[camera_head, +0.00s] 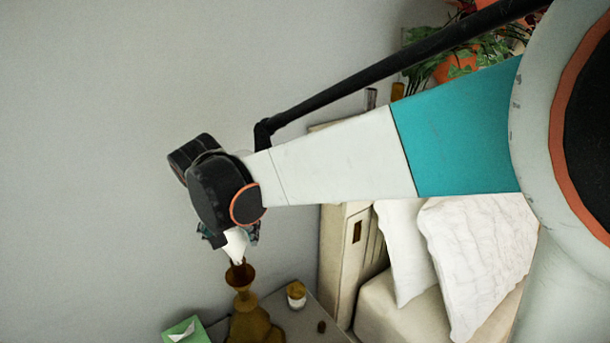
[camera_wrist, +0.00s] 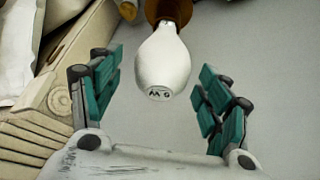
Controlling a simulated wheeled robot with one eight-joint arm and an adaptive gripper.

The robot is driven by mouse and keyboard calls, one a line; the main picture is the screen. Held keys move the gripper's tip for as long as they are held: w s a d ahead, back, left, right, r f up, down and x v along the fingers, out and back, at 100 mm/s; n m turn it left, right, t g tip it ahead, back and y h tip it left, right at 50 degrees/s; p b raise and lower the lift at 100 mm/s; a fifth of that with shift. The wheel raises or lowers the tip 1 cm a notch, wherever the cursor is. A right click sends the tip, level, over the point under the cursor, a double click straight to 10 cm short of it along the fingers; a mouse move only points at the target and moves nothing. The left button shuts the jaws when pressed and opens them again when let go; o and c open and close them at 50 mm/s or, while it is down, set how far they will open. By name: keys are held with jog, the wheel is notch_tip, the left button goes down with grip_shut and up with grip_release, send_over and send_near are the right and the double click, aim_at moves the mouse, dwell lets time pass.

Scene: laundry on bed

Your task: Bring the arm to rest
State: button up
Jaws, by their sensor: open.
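My gripper (camera_head: 232,236) is at the end of my arm, pointing down above the bedside table. Its teal fingers are apart, on either side of a white light bulb (camera_head: 236,246). In the wrist view, the gripper (camera_wrist: 160,70) is open and the bulb (camera_wrist: 163,60) stands between the fingers with clear gaps on both sides. The bulb's narrow end meets a brown socket (camera_wrist: 168,10), at the top of the brown lamp (camera_head: 242,275). My arm reaches across the head view from the right.
The bedside table (camera_head: 305,325) holds a small white jar with a yellow-brown lid (camera_head: 296,294), a dark small object (camera_head: 321,327) and a green box (camera_head: 186,331). A cream bed headboard (camera_head: 340,260) and white pillows (camera_head: 470,260) are right of it. Bare wall fills the left.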

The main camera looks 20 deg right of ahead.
jog(key=v, duration=0.5)
jog(key=shift+s+r, duration=0.2)
jog(key=shift+r, duration=0.15)
jog(key=shift+f, duration=0.15)
jog(key=x, duration=0.7)
jog(key=shift+w+f, duration=0.2)
jog(key=shift+f, duration=0.1)
jog(key=shift+f+n, duration=0.1)
jog(key=shift+n, duration=0.2)
jog(key=shift+n+y, duration=0.3)
jog(key=shift+n, duration=0.8)
